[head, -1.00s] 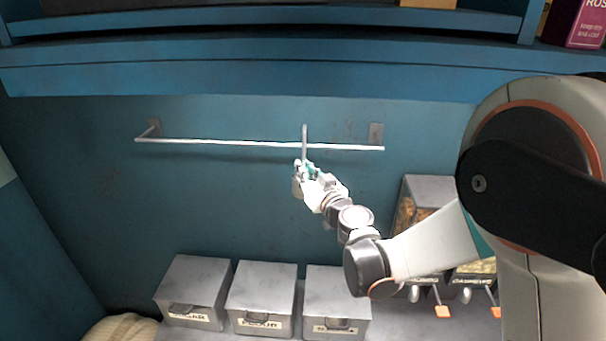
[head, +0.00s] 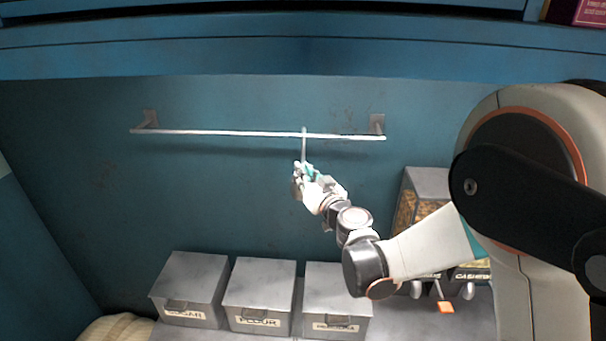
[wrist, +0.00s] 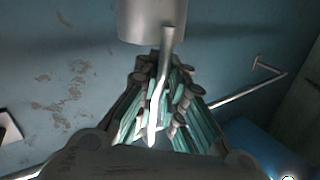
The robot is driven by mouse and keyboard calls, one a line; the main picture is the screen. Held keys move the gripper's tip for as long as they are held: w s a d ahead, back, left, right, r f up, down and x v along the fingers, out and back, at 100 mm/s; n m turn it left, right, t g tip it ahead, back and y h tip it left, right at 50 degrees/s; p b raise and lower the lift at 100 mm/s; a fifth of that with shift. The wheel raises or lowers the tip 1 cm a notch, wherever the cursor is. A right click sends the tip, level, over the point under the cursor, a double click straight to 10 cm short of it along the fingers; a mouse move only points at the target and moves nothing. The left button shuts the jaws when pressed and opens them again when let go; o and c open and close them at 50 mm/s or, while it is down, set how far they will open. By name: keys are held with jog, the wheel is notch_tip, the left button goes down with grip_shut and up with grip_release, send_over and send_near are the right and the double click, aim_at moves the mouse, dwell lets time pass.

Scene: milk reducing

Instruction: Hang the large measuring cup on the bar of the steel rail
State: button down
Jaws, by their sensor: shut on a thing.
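The steel rail's bar (head: 220,132) runs level across the blue wall; part of it shows in the wrist view (wrist: 250,95). My gripper (head: 304,174) is just below the bar, right of its middle, shut on the large measuring cup's handle (head: 304,150). The handle stands upright, its top overlapping the bar in the head view; I cannot tell whether it touches or hooks over it. The grey metal cup bowl (wrist: 152,20) is at the top of the wrist view, beyond my fingers (wrist: 165,100). In the head view the bowl is mostly hidden by my gripper.
A blue shelf (head: 250,55) spans above the rail. Grey lidded boxes (head: 258,295) stand along the counter below, with dispensers (head: 425,200) at the right, partly behind my arm. The bar's left part is empty. A wall bracket (head: 377,124) holds its right end.

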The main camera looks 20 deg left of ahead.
jog(key=c, duration=1.6)
grip_release()
jog(key=shift+s, duration=0.1)
